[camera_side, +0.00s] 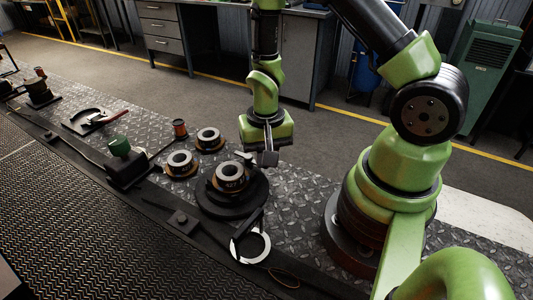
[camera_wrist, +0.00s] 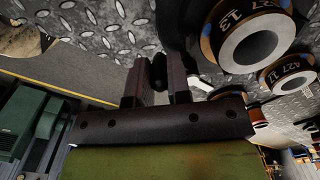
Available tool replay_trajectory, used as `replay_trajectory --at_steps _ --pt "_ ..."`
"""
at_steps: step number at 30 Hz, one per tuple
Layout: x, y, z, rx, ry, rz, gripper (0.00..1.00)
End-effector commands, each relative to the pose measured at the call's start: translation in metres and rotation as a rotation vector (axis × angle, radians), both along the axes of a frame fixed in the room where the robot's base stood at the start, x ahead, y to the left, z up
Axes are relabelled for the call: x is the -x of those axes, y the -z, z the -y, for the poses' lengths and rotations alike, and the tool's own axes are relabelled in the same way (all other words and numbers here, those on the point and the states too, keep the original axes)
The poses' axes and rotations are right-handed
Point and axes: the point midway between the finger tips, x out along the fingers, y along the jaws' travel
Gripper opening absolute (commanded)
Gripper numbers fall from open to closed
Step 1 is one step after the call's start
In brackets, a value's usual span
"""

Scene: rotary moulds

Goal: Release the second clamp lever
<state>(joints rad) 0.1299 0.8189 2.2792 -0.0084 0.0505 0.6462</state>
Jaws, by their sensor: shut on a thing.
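My gripper (camera_side: 268,158) is at the right rim of the black round table (camera_side: 232,207) in the side view. In the wrist view its two fingers (camera_wrist: 160,86) are close together around a dark rounded knob (camera_wrist: 158,66), which appears to be the end of a clamp lever; the fingers hide much of it. A pale metal piece (camera_wrist: 202,84) shows just right of the fingers, beside the mould. A ring-shaped mould (camera_side: 229,174) with a dark-lettered tan band sits on the round table. It also shows in the wrist view (camera_wrist: 250,45).
Two similar ring moulds (camera_side: 181,161) (camera_side: 208,138) stand behind and left of the table. A white ring (camera_side: 252,247) with a black part beside it lies in front.

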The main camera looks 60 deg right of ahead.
Motion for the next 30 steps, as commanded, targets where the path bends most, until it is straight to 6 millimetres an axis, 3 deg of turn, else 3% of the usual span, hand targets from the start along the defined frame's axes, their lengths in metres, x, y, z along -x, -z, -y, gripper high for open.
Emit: replay_trajectory --at_steps 13,14,16,17,26,30 --pt "-0.001 0.000 -0.001 0.000 0.007 0.001 0.00" --pt "-0.001 0.000 -0.001 0.000 0.007 0.001 0.25" --pt "-0.001 0.000 -0.001 0.000 0.007 0.001 0.41" --pt "0.000 0.000 -0.001 0.000 0.007 0.001 0.43" --pt "0.000 -0.002 0.000 0.000 0.007 0.001 0.43" --pt "-0.001 -0.013 0.000 0.001 0.007 0.005 0.43"
